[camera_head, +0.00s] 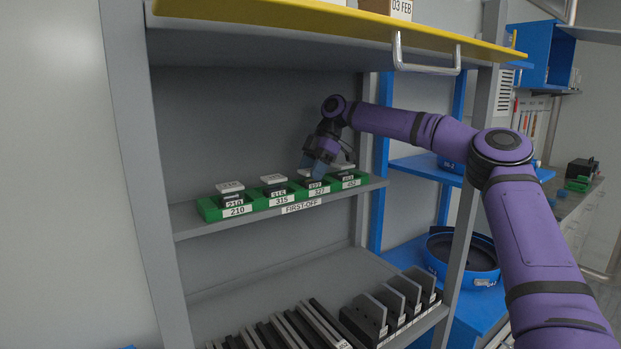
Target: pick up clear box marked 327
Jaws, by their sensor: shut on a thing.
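The box marked 327 (316,184) sits in the third slot from the left of a green rack on the shelf, above the rack's 327 label. It is small and looks dark, with its top partly hidden by my fingers. My gripper (319,170) reaches down over it from above, with bluish fingers shut on it. The box looks still within its slot; I cannot tell whether it is lifted at all.
Boxes marked 210 (233,200) and 315 (277,192) stand to the left in the green rack (258,214), another (347,177) to the right. A yellow-edged shelf (330,22) with a handle hangs above. Dark plates (370,316) stand below. A post (468,215) is to the right.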

